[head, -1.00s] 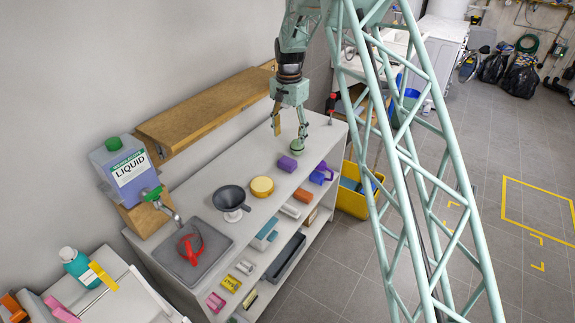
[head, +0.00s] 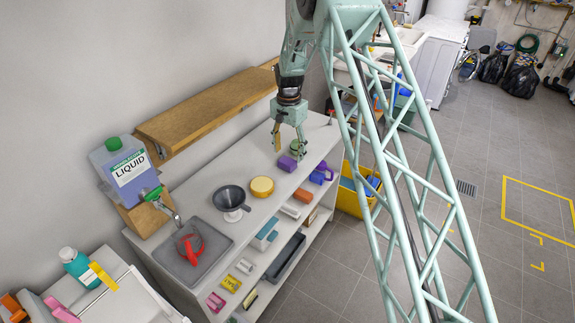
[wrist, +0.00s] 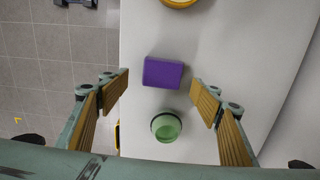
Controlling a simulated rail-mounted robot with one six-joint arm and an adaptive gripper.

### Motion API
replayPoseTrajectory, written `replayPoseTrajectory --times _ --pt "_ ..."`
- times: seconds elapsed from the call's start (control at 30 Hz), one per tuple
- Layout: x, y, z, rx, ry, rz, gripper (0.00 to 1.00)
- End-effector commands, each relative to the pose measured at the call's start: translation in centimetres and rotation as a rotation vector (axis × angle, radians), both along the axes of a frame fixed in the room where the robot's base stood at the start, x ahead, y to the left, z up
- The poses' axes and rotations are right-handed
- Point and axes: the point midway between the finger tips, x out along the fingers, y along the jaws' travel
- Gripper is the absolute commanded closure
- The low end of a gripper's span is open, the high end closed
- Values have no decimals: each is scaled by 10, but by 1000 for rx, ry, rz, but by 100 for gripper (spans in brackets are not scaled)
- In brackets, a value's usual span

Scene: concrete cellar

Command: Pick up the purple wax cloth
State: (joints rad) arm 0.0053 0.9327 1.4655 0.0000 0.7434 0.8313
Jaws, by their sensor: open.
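The purple wax cloth (head: 287,163) is a small block-shaped piece lying on the white shelf top. In the wrist view the purple cloth (wrist: 163,73) lies ahead of and between my finger tips, nothing touching it. My gripper (head: 289,148) is open and empty, pointing down above the shelf top close to the cloth. In the wrist view my gripper (wrist: 160,90) has its two wood-faced fingers spread wide on either side. A green round item (wrist: 166,126) stands just behind the cloth, between the fingers; in the head view the green item (head: 297,147) is partly hidden by a finger.
A round yellow item (head: 262,187) and a dark funnel (head: 230,200) stand further along the top. A grey tray (head: 190,262) holds a red item. A wooden wall shelf (head: 205,112) runs along the wall.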

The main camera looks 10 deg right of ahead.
Motion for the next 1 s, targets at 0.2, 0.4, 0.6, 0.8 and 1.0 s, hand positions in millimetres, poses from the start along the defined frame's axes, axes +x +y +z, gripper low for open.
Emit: replayPoseTrajectory --times 0.2,0.4,0.6,0.8,1.0 --pt "0 0 0 0 0 0 42" --pt "0 1 -9 0 1 0 42" --pt "1 5 -27 0 1 1 42" --pt "1 5 -45 0 0 0 42" --pt "1 5 -52 0 0 0 42"
